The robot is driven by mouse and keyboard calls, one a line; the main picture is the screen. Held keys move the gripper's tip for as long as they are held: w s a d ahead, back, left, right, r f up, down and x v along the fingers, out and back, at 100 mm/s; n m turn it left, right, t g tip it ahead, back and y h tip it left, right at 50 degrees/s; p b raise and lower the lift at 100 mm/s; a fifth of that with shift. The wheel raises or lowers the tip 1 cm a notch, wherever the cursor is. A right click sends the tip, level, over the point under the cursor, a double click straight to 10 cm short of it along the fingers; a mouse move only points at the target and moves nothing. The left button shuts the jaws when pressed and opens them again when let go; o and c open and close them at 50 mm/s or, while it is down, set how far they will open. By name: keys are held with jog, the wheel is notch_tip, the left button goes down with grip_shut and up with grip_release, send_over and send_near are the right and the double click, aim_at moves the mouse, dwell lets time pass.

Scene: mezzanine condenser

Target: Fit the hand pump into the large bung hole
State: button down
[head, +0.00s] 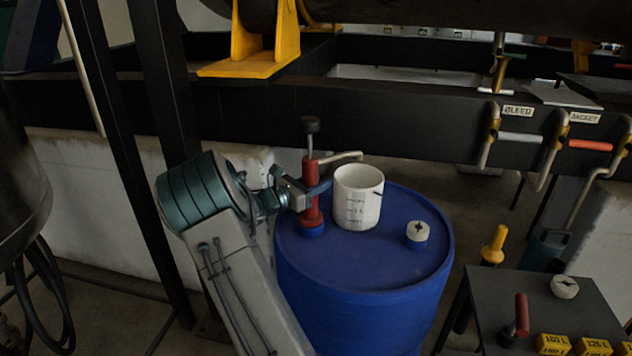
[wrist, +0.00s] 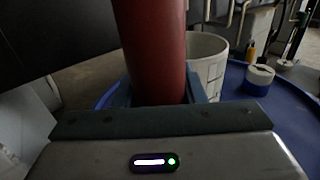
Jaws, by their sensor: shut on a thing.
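The hand pump (head: 311,183) is a red upright cylinder with a dark knob on top and a pale spout pointing right. It stands at the back left of the blue drum (head: 365,300), with its lower end at a blue collar on the lid; I cannot tell how deep it sits. My gripper (head: 312,191) is shut around the red body from the left. In the wrist view the red pump body (wrist: 152,50) stands between the blue-grey fingers. The large bung hole itself is hidden beneath the pump.
A white measuring jug (head: 357,200) stands on the lid just right of the pump, under its spout. A small white-capped bung (head: 417,232) is further right. A dark table (head: 545,305) holds a white cap (head: 564,286) and yellow blocks. A black beam (head: 330,118) runs behind.

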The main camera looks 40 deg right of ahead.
jog(key=shift+f, duration=0.1)
dwell(0.3)
jog(key=c, duration=0.8)
grip_release()
jog(key=shift+c, duration=0.2)
jog(key=shift+f, duration=0.1)
jog(key=shift+a, duration=0.1)
jog(key=a+b, duration=0.1)
jog(key=a, duration=1.2)
jog(key=shift+a, duration=0.35)
jog(key=shift+s, duration=0.15)
